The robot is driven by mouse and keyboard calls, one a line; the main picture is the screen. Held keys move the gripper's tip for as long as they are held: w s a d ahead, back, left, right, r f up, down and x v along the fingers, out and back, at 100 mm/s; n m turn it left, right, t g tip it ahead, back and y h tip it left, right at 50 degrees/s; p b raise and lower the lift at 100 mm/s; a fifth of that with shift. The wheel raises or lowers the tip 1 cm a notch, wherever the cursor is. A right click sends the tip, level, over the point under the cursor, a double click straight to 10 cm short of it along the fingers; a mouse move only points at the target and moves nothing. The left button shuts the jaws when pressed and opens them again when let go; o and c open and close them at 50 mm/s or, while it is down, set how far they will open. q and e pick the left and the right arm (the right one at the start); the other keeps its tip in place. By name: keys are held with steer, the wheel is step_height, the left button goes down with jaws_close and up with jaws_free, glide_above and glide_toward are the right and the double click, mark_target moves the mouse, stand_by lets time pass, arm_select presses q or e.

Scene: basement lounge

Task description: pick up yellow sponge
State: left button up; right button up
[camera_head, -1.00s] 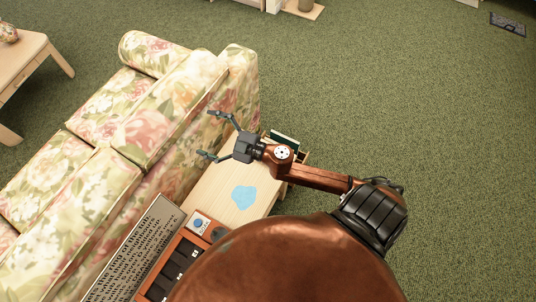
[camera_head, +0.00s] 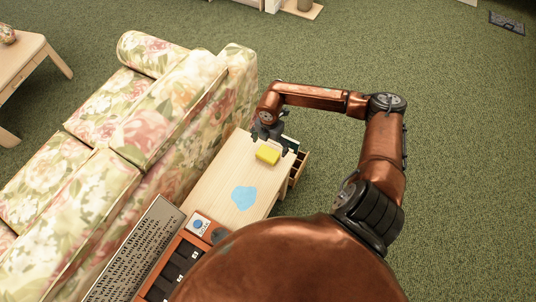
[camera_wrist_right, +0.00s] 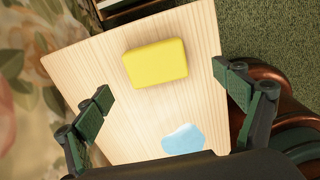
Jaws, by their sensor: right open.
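The yellow sponge (camera_head: 267,154) lies flat on the light wooden table (camera_head: 218,187), near its far end. In the right wrist view the sponge (camera_wrist_right: 155,63) is a bright block on the wood, ahead of and between the open fingers. My right gripper (camera_head: 268,136) is at the far end of the table, close to the sponge in the head view; its fingers are partly hidden there. In the right wrist view my right gripper (camera_wrist_right: 168,92) is open and empty, with the sponge apart from both fingers. My left gripper is in no view.
A light blue flat patch (camera_head: 243,198) lies on the table. A flowered sofa (camera_head: 165,105) stands along the table's left side. A sign with dark lettering (camera_head: 135,250) and a wooden box with dark slots (camera_head: 178,262) are at the near end. Green carpet is clear to the right.

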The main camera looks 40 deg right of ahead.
mark_target(268, 153)
steer(key=f, duration=0.1)
steer(key=f+b, duration=0.1)
steer(key=f, duration=0.2)
steer(key=shift+w+a+f+b, duration=0.15)
steer(key=shift+w+f+b, duration=0.1)
steer(key=shift+f+b, duration=0.1)
step_height(268, 153, down, 2)
steer(key=shift+w+b, duration=0.1)
steer(key=shift+b, duration=0.2)
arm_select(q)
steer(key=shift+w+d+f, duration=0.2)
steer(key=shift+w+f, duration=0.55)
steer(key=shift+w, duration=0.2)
arm_select(e)
steer(key=shift+f, duration=0.15)
steer(key=shift+c, duration=0.7)
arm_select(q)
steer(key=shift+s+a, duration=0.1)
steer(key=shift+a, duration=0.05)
arm_select(e)
steer(key=c, duration=0.8)
